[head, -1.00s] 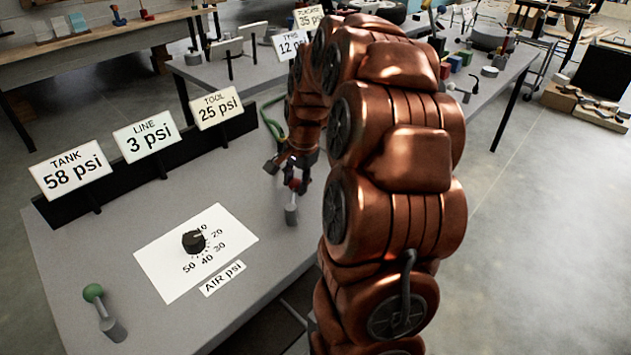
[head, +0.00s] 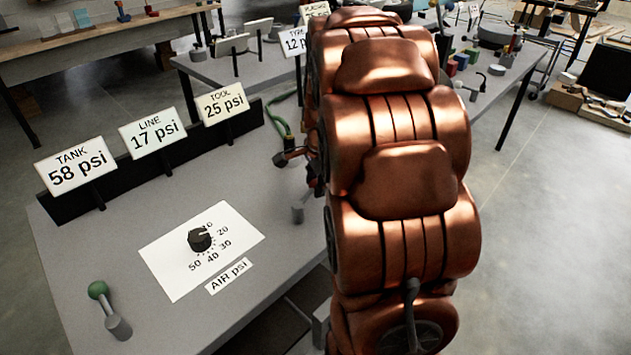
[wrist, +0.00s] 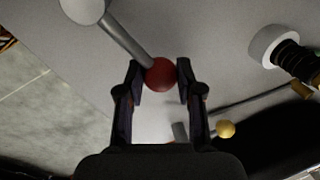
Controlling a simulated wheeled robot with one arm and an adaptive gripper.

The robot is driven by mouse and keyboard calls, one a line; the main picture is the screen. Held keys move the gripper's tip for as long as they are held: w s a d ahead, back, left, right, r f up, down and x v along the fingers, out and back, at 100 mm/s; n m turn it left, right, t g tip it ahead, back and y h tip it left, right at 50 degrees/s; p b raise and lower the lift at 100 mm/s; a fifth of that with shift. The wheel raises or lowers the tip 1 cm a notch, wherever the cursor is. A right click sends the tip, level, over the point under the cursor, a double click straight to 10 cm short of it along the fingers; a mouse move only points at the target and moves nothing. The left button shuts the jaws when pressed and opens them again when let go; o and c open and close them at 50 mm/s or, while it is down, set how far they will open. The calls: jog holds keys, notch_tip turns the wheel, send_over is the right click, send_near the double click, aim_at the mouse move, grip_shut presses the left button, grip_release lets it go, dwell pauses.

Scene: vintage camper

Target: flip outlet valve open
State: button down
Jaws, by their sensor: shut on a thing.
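In the wrist view, my gripper (wrist: 158,75) is shut on the red ball (wrist: 160,76) of a grey lever, with a finger on each side. The lever's rod runs up and left to a pale round base (wrist: 84,8). In the head view, the lever's grey base (head: 297,213) shows at the bench's right side. My arm hides the red ball and most of my gripper there. A second lever with a green ball (head: 98,290) leans up and left at the bench's near left corner. No label shows on either lever.
The grey bench (head: 110,222) carries a black dial (head: 200,238) on a white AIR psi card. Signs read TANK 58 psi (head: 75,170), LINE 17 psi (head: 152,135) and TOOL 25 psi (head: 226,103). A green hose (head: 276,120) lies behind. Open floor is at right.

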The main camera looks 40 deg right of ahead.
jog(key=c, duration=0.7)
grip_release()
jog(key=shift+c, duration=0.2)
jog(key=shift+r, duration=0.1)
notch_tip(320, 180, up, 12)
jog(key=s, duration=0.2)
jog(key=shift+s+a+f, duration=0.15)
jog(key=shift+a+f, duration=0.05)
jog(key=shift+a, duration=0.05)
